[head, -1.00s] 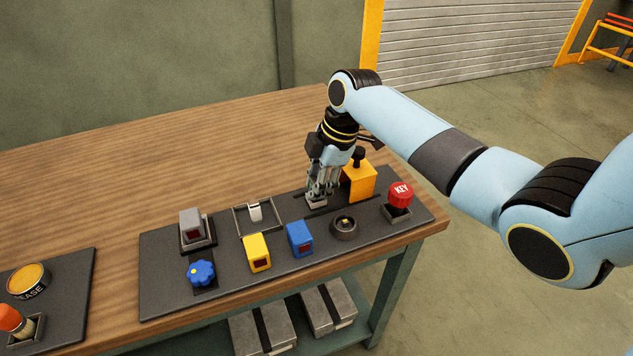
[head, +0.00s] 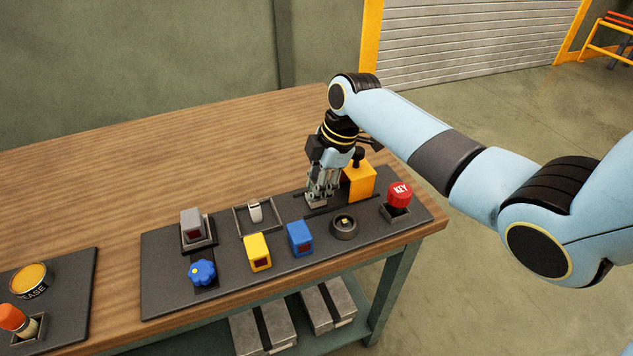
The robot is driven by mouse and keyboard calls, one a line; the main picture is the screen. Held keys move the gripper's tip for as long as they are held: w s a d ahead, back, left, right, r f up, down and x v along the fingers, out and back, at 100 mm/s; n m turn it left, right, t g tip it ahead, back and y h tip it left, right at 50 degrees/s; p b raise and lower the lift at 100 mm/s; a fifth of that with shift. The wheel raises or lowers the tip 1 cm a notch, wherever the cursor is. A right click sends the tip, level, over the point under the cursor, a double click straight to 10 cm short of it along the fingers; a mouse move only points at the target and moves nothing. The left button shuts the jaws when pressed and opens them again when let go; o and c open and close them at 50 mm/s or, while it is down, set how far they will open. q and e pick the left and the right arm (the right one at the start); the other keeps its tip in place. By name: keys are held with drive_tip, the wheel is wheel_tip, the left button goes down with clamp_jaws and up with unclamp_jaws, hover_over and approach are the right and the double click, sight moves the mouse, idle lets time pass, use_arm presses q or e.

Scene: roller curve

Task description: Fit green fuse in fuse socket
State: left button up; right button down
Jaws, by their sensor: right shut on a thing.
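My right gripper (head: 318,200) points down at the back of the dark panel, beside the orange block with a black knob. It is shut on a small grey piece (head: 316,202) low at the panel; the fingers hide most of it. I cannot make out a green fuse in this view. I cannot tell for sure which fitting is the fuse socket. My left gripper is out of view.
The dark panel (head: 165,290) carries a grey block (head: 191,223), blue knob (head: 202,272), white switch (head: 255,212), yellow block (head: 257,252), blue block (head: 300,238), round dial (head: 344,227), orange block (head: 359,184) and red KEY cap (head: 399,194). The wooden table (head: 130,170) is clear behind.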

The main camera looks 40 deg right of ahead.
drive_tip(key=shift+f, duration=0.15)
idle(0.7)
drive_tip(key=c, duration=1.1)
unclamp_jaws()
drive_tip(key=shift+c, duration=0.4)
wheel_tip(320, 180, up, 7)
drive_tip(key=p, duration=0.7)
